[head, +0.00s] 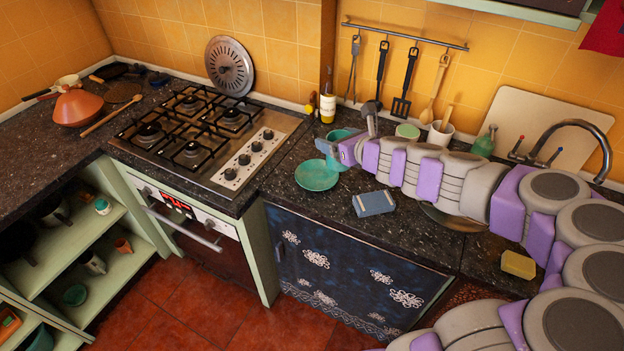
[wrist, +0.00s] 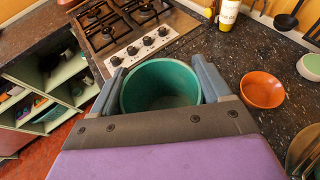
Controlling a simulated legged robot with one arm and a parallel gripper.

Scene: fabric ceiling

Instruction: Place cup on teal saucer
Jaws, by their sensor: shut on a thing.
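A teal cup (head: 337,137) is between the jaws of my gripper (head: 346,149), which is shut on it. In the wrist view the cup (wrist: 160,84) shows its open rim and empty inside, with a finger of my gripper (wrist: 162,85) on each side. The teal saucer (head: 316,176) lies on the dark counter to the right of the stove. In the head view the cup is just behind and right of the saucer, close to its back edge. The saucer does not show in the wrist view. The height of the cup above the counter is hard to tell.
A blue-grey box (head: 374,203) lies right of the saucer. An orange bowl (wrist: 262,89) stands right of the cup in the wrist view. A stove (head: 205,138), a yellow-labelled bottle (head: 327,104), a green-white bowl (head: 407,131) and a yellow sponge (head: 518,264) are around.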

